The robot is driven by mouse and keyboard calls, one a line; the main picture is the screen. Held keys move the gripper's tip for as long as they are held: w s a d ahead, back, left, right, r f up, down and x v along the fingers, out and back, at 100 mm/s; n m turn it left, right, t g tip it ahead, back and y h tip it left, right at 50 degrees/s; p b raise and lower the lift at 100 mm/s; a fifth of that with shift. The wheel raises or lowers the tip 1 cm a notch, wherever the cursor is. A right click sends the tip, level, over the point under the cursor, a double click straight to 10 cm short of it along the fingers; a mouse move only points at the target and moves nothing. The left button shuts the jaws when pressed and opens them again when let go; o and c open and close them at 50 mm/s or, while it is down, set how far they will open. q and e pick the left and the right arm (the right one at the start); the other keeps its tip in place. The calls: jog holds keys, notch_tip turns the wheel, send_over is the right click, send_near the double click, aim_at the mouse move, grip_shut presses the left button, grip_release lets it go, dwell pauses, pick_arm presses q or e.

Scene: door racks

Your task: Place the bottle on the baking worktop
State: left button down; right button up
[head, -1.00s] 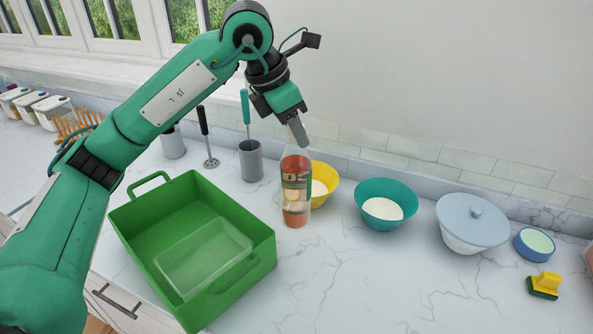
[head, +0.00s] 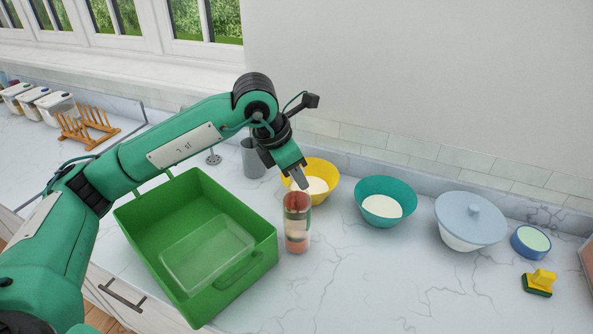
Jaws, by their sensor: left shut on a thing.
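The bottle (head: 297,230) is a clear cylinder with reddish, pale and green bands. It is upright at the right side of the green crate, in front of the yellow bowl. My left gripper (head: 299,184) comes down from above and is shut on the bottle's top. The bottle's base appears at or just above the white marble worktop (head: 370,275); I cannot tell whether it touches. The fingertips are partly hidden at the bottle's top. My right gripper is not in view.
The green crate (head: 141,232) holds a clear container (head: 207,255). Behind and right stand a yellow bowl (head: 325,172), a teal bowl (head: 385,189), a lidded bowl (head: 470,206), a blue round dish (head: 531,240) and a yellow-green sponge (head: 539,282). The front right worktop is clear.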

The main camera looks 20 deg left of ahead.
pick_arm(q)
jog(key=shift+f, duration=0.1)
jog(key=c, duration=1.1)
grip_release()
jog(key=shift+r, duration=0.2)
jog(key=shift+a+r, duration=0.1)
jog(key=shift+r, duration=0.25)
jog(key=b+v, duration=0.2)
jog(key=v, duration=0.9)
jog(key=shift+s, duration=0.2)
